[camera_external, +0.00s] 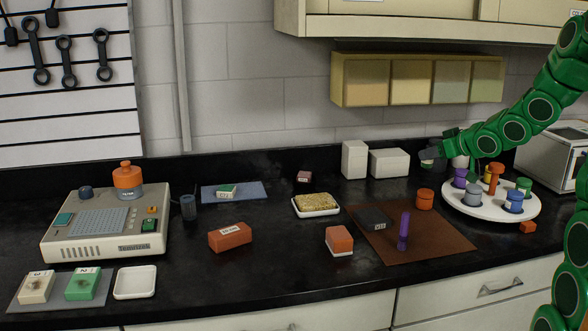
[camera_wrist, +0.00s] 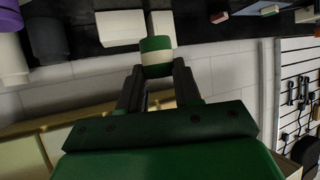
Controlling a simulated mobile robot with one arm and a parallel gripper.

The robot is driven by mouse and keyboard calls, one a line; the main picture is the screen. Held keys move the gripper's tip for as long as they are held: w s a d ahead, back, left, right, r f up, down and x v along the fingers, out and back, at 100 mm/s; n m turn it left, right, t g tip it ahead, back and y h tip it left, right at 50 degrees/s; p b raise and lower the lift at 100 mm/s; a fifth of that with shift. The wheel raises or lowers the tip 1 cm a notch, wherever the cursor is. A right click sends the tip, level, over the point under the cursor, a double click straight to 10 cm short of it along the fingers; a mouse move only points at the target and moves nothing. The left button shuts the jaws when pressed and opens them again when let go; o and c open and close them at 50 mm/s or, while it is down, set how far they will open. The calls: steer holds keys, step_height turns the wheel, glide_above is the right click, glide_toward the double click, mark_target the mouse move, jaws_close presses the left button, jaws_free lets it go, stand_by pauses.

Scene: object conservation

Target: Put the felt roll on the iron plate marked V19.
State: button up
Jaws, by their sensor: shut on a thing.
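My gripper (camera_external: 430,157) is at the back right in the external view, raised near the white boxes. In the wrist view my gripper (camera_wrist: 157,80) is shut on a short green roll with a cream band (camera_wrist: 156,57), which I take for the felt roll. In the external view the roll is mostly hidden by the gripper. The iron plate (camera_external: 371,217), dark and flat with a small light label, lies on the brown mat (camera_external: 440,237), to the left of and in front of my gripper. Its label is too small to read surely.
A purple upright object (camera_external: 404,230) and an orange cylinder (camera_external: 425,199) stand close to the plate. A white round tray (camera_external: 470,211) with several coloured pieces is at right. Two white boxes (camera_external: 389,162) stand at the back. An orange block (camera_external: 340,239) sits left of the mat.

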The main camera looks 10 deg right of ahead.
steer(key=s+a+r+n+g+y, duration=0.3)
steer(key=s+a+n+g+y, duration=0.4)
steer(key=s+a, duration=0.85)
steer(key=n+t, duration=0.1)
glide_above(378, 215)
steer(key=s, duration=0.1)
steer(key=shift+h, duration=0.3)
step_height(378, 215, down, 9)
steer(key=shift+f, duration=0.1)
steer(key=shift+w+f, duration=0.4)
steer(key=shift+f, duration=1.65)
steer(key=shift+f, duration=0.1)
